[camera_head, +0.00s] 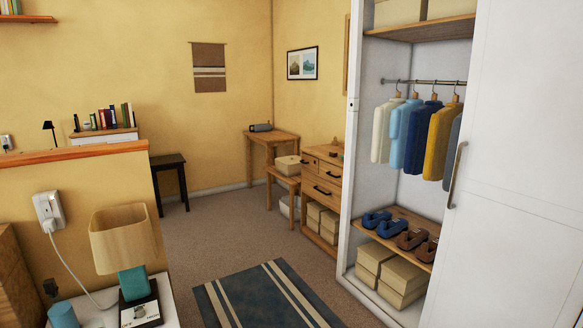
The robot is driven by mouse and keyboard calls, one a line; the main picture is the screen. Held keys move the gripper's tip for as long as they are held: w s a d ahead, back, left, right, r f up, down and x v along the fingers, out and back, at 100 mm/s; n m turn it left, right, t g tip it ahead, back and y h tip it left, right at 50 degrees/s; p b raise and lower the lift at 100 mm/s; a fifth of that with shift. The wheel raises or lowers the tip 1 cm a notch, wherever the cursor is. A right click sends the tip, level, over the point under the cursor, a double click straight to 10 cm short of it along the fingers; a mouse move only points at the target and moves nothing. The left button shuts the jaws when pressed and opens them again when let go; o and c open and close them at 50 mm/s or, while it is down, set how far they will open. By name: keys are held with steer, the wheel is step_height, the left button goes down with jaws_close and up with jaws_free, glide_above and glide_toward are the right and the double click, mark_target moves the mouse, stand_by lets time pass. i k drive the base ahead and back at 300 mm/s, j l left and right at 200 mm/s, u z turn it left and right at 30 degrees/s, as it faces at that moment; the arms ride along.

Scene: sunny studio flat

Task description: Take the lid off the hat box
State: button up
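I cannot tell for sure which box is the hat box. A cream box (288,168), with what looks like a lid on top, sits on a low wooden seat beside the drawer chest at the back. Several beige boxes with lids (376,258) stand stacked on the wardrobe floor under the shoe shelf. Another box (399,12) sits on the wardrobe's top shelf, cut off by the picture's upper edge. My gripper is not in view.
The wardrobe (354,130) stands open at right, its white door (530,150) covering its right part. A striped rug (262,297) lies on open carpet (232,232). At lower left, a low wall (95,195) and a lamp (125,240) on a white table stand close.

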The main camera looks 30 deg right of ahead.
mark_target(292, 159)
steer(key=i+l+z, duration=0.3)
steer(key=i, duration=0.45)
steer(key=i+z, duration=0.3)
steer(key=i, duration=6.25)
steer(key=i+j+z, duration=0.25)
steer(key=i, duration=0.65)
steer(key=l, duration=0.15)
